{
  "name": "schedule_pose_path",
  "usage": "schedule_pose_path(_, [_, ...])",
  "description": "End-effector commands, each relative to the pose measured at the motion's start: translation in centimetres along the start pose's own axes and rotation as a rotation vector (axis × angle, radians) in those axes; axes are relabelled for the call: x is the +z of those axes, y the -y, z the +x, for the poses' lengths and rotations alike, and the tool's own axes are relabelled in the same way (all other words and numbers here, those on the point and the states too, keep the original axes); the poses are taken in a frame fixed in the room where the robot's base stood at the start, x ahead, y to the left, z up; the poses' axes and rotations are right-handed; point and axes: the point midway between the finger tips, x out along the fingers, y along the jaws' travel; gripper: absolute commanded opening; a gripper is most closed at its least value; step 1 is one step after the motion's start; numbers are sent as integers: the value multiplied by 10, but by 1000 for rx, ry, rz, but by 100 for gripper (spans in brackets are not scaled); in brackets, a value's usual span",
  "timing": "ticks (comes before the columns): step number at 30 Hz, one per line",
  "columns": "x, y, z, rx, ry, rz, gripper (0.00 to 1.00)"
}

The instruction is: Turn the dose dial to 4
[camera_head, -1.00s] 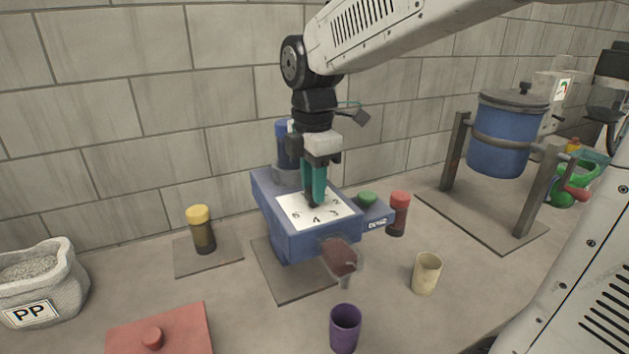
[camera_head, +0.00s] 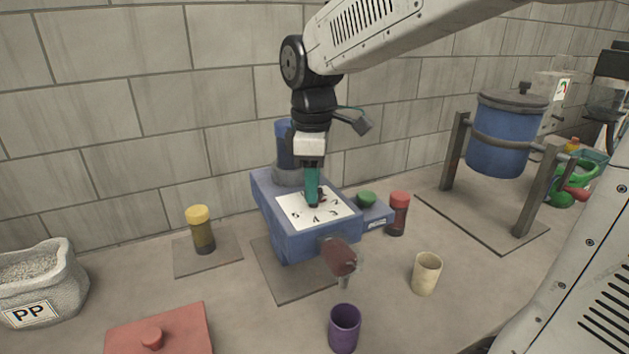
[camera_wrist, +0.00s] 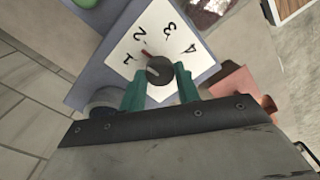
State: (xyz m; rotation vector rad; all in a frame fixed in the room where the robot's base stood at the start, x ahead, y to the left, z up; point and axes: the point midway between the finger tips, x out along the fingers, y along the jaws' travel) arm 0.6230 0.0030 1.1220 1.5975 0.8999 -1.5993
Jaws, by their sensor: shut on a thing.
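The dose dial is a dark round knob (camera_wrist: 159,71) on a white number plate (camera_wrist: 205,62) on top of a blue machine (camera_head: 291,241). In the wrist view a thin red pointer (camera_wrist: 146,52) runs from the knob toward the 2. The numbers 1, 2, 3 and 4 show around it, with 4 at the right. My gripper (camera_wrist: 159,82) has its green fingers on either side of the knob, shut on it. In the head view my gripper (camera_head: 312,200) reaches straight down to the plate and hides most of the knob.
A green button (camera_head: 366,198) and a red-capped jar (camera_head: 398,214) stand right of the plate. A brown spout (camera_head: 339,257) juts from the front. A purple cup (camera_head: 345,328), a beige cup (camera_head: 426,273) and a yellow-capped jar (camera_head: 202,230) stand nearby. A blue tank (camera_head: 501,141) is at right.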

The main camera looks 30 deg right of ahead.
Motion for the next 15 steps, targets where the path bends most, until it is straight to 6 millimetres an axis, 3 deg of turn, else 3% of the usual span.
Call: schedule_pose_path(15, [-1, -1, -1, 2, -4, 489, 9])
